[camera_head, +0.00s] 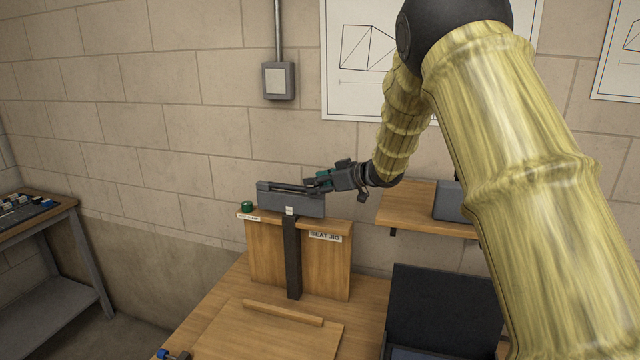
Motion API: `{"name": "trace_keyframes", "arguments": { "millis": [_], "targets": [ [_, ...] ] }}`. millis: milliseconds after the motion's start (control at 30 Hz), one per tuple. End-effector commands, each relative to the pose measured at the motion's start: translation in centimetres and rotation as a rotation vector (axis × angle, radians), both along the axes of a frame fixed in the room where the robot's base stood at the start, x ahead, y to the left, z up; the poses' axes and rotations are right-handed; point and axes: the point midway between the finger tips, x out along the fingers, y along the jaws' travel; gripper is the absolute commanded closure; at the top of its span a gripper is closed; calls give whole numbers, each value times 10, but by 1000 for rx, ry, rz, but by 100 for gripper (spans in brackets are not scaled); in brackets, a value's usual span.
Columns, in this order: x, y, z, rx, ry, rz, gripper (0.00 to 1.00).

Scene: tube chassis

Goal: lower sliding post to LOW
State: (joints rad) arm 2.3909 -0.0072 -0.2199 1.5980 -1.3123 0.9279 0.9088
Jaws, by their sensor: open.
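A dark upright post (292,262) stands against the front of a wooden board (331,264) marked SEAT JIG. A grey horizontal block (310,206) sits at the top of the post, above the board's top edge, with a small pale tag at the post. My gripper (316,184) is open and reaches in from the right, just above the block's right part. I cannot tell whether its fingers touch the block. Any LOW mark is too small to make out.
A green knob (247,206) is at the board's upper left. A wooden strip (283,312) lies on the bench in front. A dark open case (440,305) stands at right, below a wall shelf (425,210). A side table (40,215) is at far left.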

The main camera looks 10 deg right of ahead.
Motion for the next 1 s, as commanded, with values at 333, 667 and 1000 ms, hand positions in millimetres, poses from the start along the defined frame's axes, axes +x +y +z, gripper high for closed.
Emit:
{"name": "trace_keyframes", "arguments": {
  "millis": [333, 667, 1000],
  "targets": [
    [-22, -22, 14, 1, -1, -2, 53],
    [-62, -59, 34, 2, 1, -2, 53],
    [-80, -78, 44, 2, 2, -2, 53]
  ]
}}
